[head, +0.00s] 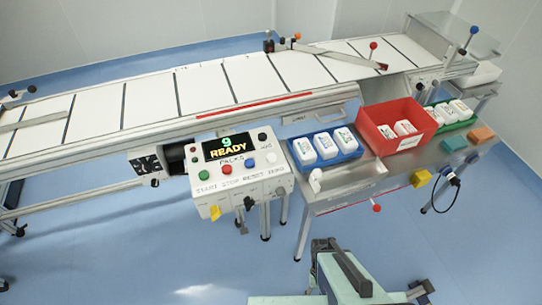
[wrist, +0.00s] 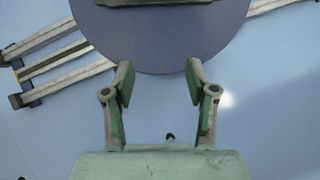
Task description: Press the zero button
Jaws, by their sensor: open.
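The control panel (head: 240,180) stands in front of the conveyor in the head view. Its display reads "9 READY PACKS". A row of green, red, blue and white buttons sits above the labels START, STOP, RESET and ZERO. The zero button (head: 271,158) is the white one at the right end. My gripper (wrist: 155,78) is open and empty in the wrist view, its two green-padded fingers spread wide over the floor side. The panel does not show in the wrist view. My green arm parts show at the bottom of the head view, apart from the panel.
A steel table (head: 335,195) right of the panel holds a blue tray (head: 345,157), a red bin (head: 392,143) and a green tray (head: 437,128), all with white packs. A yellow knob (head: 215,212) and dark knob sit on the panel's front. Blue floor lies open before it.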

